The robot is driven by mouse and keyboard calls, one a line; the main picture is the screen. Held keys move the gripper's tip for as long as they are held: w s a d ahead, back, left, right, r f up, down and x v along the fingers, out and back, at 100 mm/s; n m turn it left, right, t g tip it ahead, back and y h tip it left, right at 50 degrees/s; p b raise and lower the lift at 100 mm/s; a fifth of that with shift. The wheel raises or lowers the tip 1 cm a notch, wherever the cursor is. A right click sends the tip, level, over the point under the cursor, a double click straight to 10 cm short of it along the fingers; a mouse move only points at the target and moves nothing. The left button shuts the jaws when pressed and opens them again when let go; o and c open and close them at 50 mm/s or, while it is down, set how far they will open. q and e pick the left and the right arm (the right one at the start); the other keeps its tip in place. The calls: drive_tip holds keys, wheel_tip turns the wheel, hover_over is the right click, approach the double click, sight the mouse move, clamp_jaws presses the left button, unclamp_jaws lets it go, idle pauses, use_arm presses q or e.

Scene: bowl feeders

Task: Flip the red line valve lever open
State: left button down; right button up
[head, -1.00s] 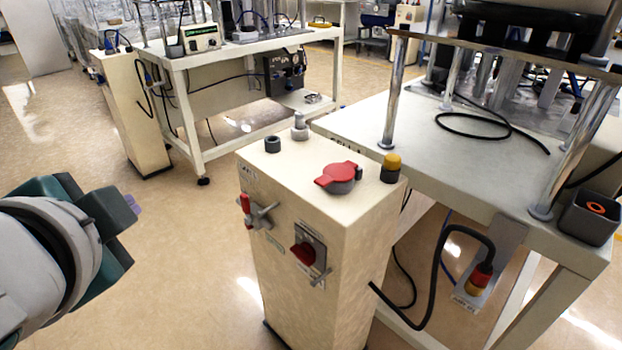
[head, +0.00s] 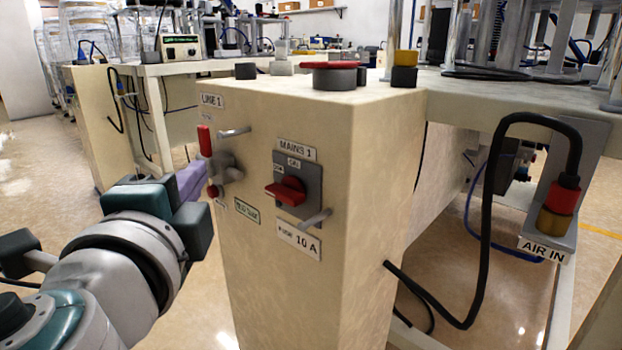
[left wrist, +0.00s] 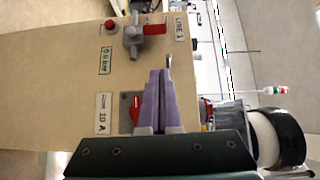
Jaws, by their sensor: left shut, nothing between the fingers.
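The line valve (head: 226,170) is a grey metal body on the front of the cream cabinet, under the LINE 1 label. Its red lever (head: 204,141) points up in the head view. In the left wrist view the red lever (left wrist: 155,29) points right from the valve body (left wrist: 132,37), toward the LINE 1 label. My left gripper (head: 193,180) is shut and empty, its purple fingers just left of the valve in the head view. In the left wrist view its fingertips (left wrist: 160,72) look short of the lever, with a gap in the picture. My right gripper is out of view.
A red MAINS 1 switch (head: 287,190) sits right of the valve, with a metal peg (head: 316,217) below it. Another peg (head: 234,132) is beside the lever. A small red button (head: 212,191) is below the valve. A black hose (head: 484,230) hangs at the right.

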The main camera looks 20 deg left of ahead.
use_arm(q)
drive_tip(key=shift+w+d+f, duration=0.15)
drive_tip(key=shift+w+f, duration=0.1)
drive_tip(key=shift+f, duration=0.25)
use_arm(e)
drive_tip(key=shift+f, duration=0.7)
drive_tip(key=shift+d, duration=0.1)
use_arm(q)
drive_tip(key=b, duration=0.4)
approach(207, 148)
drive_tip(key=w+d, duration=0.2)
drive_tip(key=w, duration=0.3)
drive_tip(key=a, duration=0.1)
drive_tip(key=w+a, duration=0.1)
drive_tip(key=a, duration=0.1)
drive_tip(key=shift+w+r+b, duration=0.15)
drive_tip(key=shift+r+b, duration=0.2)
drive_tip(key=shift+r, duration=0.05)
drive_tip(key=shift+w+a, duration=0.15)
drive_tip(key=shift+a, duration=0.25)
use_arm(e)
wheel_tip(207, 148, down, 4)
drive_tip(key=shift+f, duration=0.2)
